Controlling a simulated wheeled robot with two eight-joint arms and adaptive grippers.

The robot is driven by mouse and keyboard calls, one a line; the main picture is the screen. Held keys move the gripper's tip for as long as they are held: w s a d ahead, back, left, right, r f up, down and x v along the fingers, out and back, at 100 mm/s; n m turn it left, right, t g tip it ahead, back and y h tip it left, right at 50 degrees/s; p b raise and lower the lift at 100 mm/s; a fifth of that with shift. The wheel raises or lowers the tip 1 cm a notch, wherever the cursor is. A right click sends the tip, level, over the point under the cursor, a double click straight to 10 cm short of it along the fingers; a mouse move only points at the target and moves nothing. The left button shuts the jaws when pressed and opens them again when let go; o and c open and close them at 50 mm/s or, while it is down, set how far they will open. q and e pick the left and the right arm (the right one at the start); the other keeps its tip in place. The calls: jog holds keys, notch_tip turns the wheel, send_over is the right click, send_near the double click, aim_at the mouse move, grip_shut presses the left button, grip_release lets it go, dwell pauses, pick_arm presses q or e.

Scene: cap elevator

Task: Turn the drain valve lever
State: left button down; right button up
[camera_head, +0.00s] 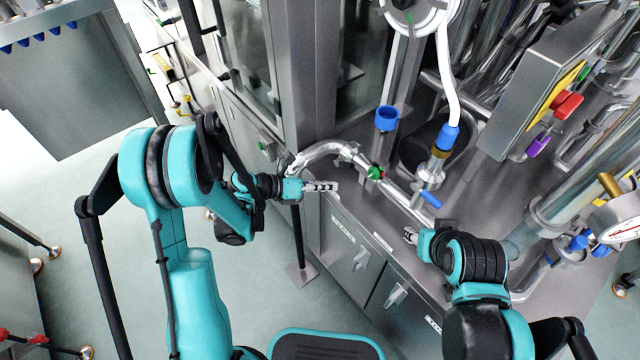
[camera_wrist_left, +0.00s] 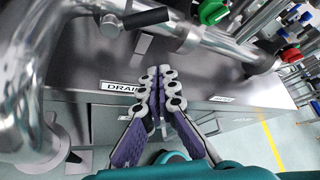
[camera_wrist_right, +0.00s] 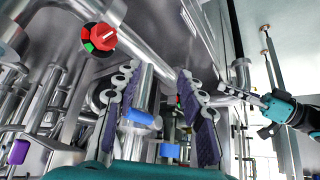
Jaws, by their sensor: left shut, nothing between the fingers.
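In the left wrist view, a lever with a black grip (camera_wrist_left: 147,17) sits by a curved steel pipe (camera_wrist_left: 205,35), above a white label reading DRAIN (camera_wrist_left: 121,87). In the head view I cannot make the lever out. My left gripper (camera_head: 328,186) is shut and empty beside the cabinet's edge; its fingertips (camera_wrist_left: 158,76) show just right of the DRAIN label, below the lever and apart from it. My right gripper (camera_head: 410,235) is above the counter's front edge. Its fingers (camera_wrist_right: 157,78) are spread and nothing is between them.
A green valve knob (camera_head: 375,172) sits on the pipe to the right of my left gripper. A blue-handled valve (camera_head: 430,197) stands beyond my right gripper. A red knob (camera_wrist_right: 103,36) shows in the right wrist view. The floor (camera_head: 60,180) at left has open room.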

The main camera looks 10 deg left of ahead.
aim_at(344, 164)
pick_arm(q)
jog(key=b+x, duration=0.1)
jog(key=x, duration=0.5)
jog(key=shift+f, duration=0.15)
jog(key=r, duration=0.1)
jog(key=w+a+r, duration=0.1)
jog(key=r, duration=0.1)
jog(key=shift+w+a+r+b, duration=0.25)
jog(key=shift+w+a+b, duration=0.05)
jog(key=shift+w, duration=0.1)
jog(key=shift+w+r, duration=0.1)
jog(key=shift+w, duration=0.15)
